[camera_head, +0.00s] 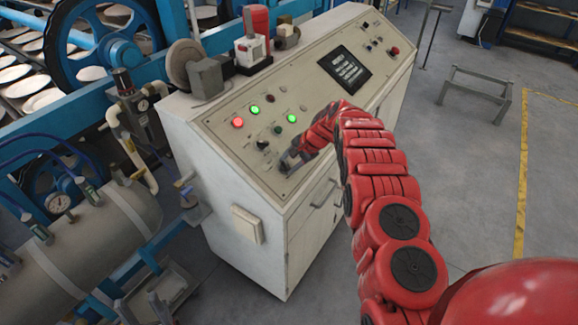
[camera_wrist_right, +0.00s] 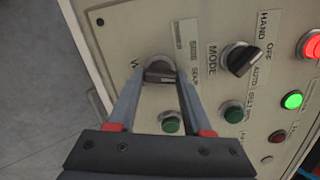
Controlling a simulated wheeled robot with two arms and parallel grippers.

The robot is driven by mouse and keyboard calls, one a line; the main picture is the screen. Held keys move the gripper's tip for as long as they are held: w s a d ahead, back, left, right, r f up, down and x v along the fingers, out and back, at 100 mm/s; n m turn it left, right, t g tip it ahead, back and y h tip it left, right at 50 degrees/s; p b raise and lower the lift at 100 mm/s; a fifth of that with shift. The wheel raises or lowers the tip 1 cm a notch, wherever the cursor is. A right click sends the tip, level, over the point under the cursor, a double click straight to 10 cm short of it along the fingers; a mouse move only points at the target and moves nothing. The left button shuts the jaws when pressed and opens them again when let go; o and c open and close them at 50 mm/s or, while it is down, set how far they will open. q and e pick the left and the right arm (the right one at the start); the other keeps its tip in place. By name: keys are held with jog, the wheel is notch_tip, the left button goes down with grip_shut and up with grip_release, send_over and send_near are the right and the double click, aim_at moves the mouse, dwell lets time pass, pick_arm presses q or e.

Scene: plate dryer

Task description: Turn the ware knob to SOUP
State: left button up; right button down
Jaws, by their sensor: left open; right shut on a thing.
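The ware knob (camera_wrist_right: 159,72) is a round grey dial with a dark grip bar, at the panel's lower left corner in the head view. In the right wrist view, a "SOUP" label and a second small label stand just right of it, turned sideways. My right gripper (camera_wrist_right: 159,80) is shut on the knob, one finger on each side. The bar lies roughly level in the picture; which label it points to I cannot tell. In the head view, my right gripper (camera_head: 292,160) is small at the panel, at the end of my red arm. My left gripper is not in view.
The black mode knob (camera_wrist_right: 239,58) sits close to the right of the gripper. A tank (camera_head: 90,235) stands at left; open floor lies right.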

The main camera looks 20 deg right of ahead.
jog(key=shift+m+b, duration=0.3)
jog(key=shift+m, duration=0.1)
jog(key=shift+c, duration=1.6)
grip_release()
jog(key=shift+b+v, duration=0.3)
jog(key=shift+v, duration=0.55)
jog(key=p+v, duration=1.2)
jog(key=v, duration=0.3)
jog(key=shift+s+r, duration=0.2)
jog(key=shift+r, duration=0.1)
jog(key=shift+d, duration=0.15)
